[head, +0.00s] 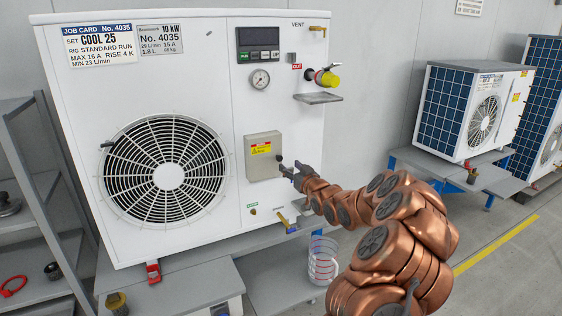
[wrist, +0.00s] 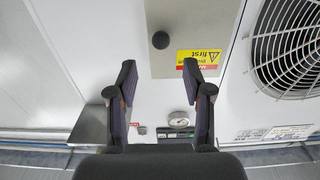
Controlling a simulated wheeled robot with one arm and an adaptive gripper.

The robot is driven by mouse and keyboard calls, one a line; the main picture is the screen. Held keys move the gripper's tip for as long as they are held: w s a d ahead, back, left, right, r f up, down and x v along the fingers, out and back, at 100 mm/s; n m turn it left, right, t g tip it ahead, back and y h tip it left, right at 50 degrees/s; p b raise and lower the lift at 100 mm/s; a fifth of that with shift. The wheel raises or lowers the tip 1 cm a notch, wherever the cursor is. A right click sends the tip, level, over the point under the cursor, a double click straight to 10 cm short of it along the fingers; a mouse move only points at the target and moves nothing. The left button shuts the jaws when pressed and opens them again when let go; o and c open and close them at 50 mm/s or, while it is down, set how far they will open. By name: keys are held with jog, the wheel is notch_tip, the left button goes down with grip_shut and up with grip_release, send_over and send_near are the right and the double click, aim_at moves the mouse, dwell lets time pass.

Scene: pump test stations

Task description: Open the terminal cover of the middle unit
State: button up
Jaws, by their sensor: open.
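The terminal cover (head: 262,170) is a beige-grey box lid with a yellow warning label, closed on the front of the large white unit (head: 220,75). It also shows in the wrist view (wrist: 192,15), turned upside down, with a dark round knob (wrist: 160,40). In the head view the knob is a small dark spot at the cover's right edge. My gripper (head: 289,172) is at the lower right of the cover. In the wrist view my gripper (wrist: 159,72) is open and empty, its two fingers either side of the knob's line and short of it.
The round fan grille (head: 168,130) is left of the cover. A gauge (head: 260,79), a small grey shelf (head: 318,98) and a yellow-red valve (head: 326,78) are above it. A brass lever (head: 284,220) and a clear jug (head: 323,268) are below. Another unit (head: 475,110) stands right.

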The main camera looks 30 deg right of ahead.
aim_at(280, 158)
jog(key=shift+w+d+p, duration=0.15)
jog(key=shift+w+p, duration=0.45)
jog(key=shift+w, duration=1.3)
jog(key=shift+w+d+p, duration=0.15)
jog(key=shift+w+p, duration=0.4)
jog(key=shift+w, duration=1.3)
grip_shut()
